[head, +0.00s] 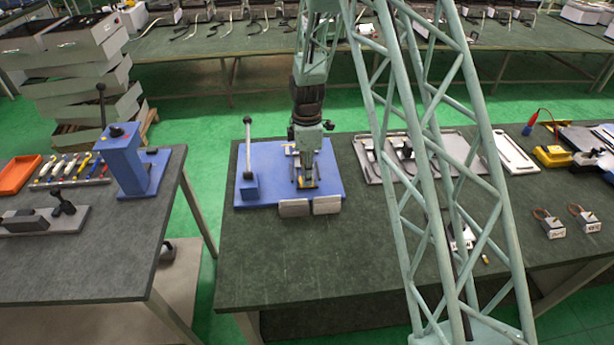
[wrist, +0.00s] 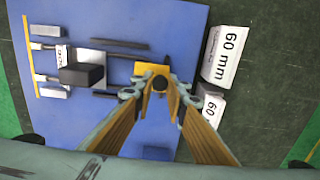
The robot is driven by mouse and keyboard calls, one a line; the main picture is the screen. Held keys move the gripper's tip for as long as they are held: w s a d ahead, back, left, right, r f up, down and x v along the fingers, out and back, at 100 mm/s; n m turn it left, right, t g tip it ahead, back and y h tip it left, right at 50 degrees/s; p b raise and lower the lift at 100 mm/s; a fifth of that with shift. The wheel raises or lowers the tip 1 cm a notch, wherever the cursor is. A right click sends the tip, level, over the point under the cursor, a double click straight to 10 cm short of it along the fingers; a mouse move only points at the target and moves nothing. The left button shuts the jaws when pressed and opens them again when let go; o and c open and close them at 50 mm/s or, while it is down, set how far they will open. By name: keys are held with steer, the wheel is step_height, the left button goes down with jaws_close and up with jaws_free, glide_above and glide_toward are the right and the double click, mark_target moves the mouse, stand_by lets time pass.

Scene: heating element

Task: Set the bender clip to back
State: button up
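The bender is a blue plate (head: 270,160) on the table, and the plate also fills much of the wrist view (wrist: 110,120). A small yellow piece (wrist: 151,69), which may be the bender clip, lies at the fingertips in the wrist view. A black block (wrist: 82,76) stands on the plate to its left. My gripper (wrist: 161,84) points down over the plate, its fingertips close together with a small dark part between them. I cannot tell whether they touch or hold it. In the head view my gripper (head: 305,180) is low over the plate and hides part of it.
An upright lever (head: 248,150) stands at the plate's left side. Two grey blocks lie at its front edge; one (wrist: 225,55) reads "60 mm" in the wrist view. A metal tray (head: 375,165) lies to the right. The table's front left is clear.

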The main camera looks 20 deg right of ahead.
jaws_close()
steer(key=shift+s+a+b, duration=0.15)
steer(key=shift+s+b, duration=0.15)
steer(key=shift+s, duration=0.4)
steer(key=shift+s+a+b, duration=0.1)
steer(key=shift+s+b, duration=0.15)
steer(key=shift+s, duration=0.4)
steer(key=o, duration=0.7)
jaws_free()
steer(key=shift+o, duration=0.2)
steer(key=shift+r, duration=0.15)
step_height(320, 180, up, 12)
